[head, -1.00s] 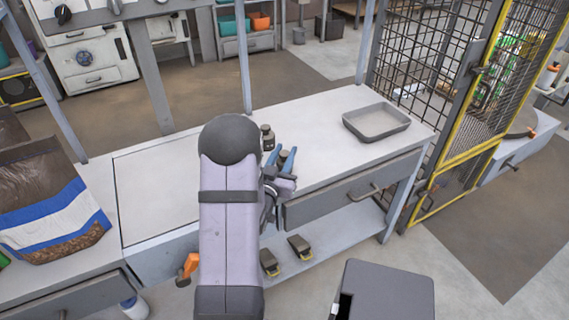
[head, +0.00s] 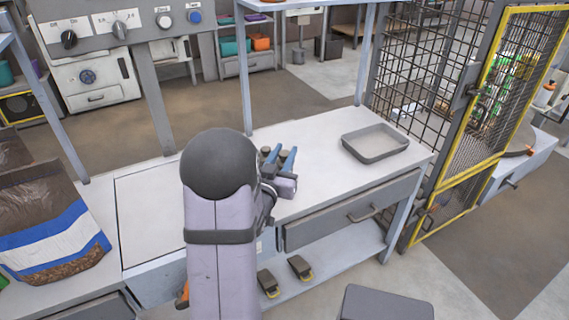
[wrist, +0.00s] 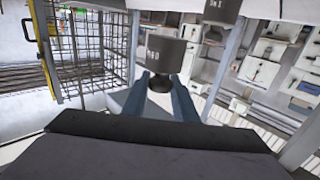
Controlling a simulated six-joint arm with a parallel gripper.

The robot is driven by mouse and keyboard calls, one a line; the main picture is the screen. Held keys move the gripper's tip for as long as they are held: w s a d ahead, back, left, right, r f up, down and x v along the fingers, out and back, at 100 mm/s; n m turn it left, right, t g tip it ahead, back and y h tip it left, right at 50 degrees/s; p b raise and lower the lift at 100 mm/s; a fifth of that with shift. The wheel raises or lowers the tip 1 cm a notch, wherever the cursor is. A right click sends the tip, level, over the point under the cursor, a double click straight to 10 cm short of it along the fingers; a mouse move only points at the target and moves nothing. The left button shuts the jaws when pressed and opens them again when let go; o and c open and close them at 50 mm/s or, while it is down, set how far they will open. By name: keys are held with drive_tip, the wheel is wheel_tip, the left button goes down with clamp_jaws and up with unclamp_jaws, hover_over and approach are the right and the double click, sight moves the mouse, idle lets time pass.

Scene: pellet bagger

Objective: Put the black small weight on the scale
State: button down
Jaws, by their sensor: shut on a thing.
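My gripper (head: 281,155) is over the workbench, with its two blue fingers on either side of a small dark weight (head: 284,154). In the wrist view, my gripper (wrist: 161,84) is shut on the narrow knob of this dark grey weight (wrist: 166,54), whose pale marking is only partly readable. A second dark weight (wrist: 222,9) shows beside it, apart and cut off by the frame edge; in the head view it is largely hidden by my gripper. The scale's flat plate (head: 148,225) lies to the left, partly covered by my arm. Its panel (head: 140,22) has Zero and Tare buttons.
A grey tray (head: 375,155) sits on the bench's right side. A brown, blue and white bag (head: 45,225) stands at the left. A wire-mesh cage (head: 425,75) with yellow edging borders the right end. The bench between tray and gripper is clear.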

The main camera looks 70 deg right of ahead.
drive_tip(key=shift+r, duration=1.05)
drive_tip(key=shift+w+a+r, duration=0.1)
drive_tip(key=shift+w, duration=0.35)
drive_tip(key=w+a+n+t+y+p, duration=0.1)
drive_tip(key=w+a+n+t, duration=0.15)
drive_tip(key=w, duration=0.55)
drive_tip(key=w+a+n+t+p, duration=0.1)
drive_tip(key=w+a+t+p, duration=0.2)
drive_tip(key=w, duration=0.5)
drive_tip(key=w+a+f+n+t+y, duration=0.1)
drive_tip(key=w+a+f+n+t, duration=0.2)
drive_tip(key=w+a, duration=0.65)
drive_tip(key=shift+s+r+m+g, duration=0.95)
drive_tip(key=shift+s+r, duration=0.55)
drive_tip(key=shift+s, duration=0.9)
drive_tip(key=shift+h, duration=0.3)
drive_tip(key=shift+f+b, duration=0.35)
drive_tip(key=shift+f, duration=4.65)
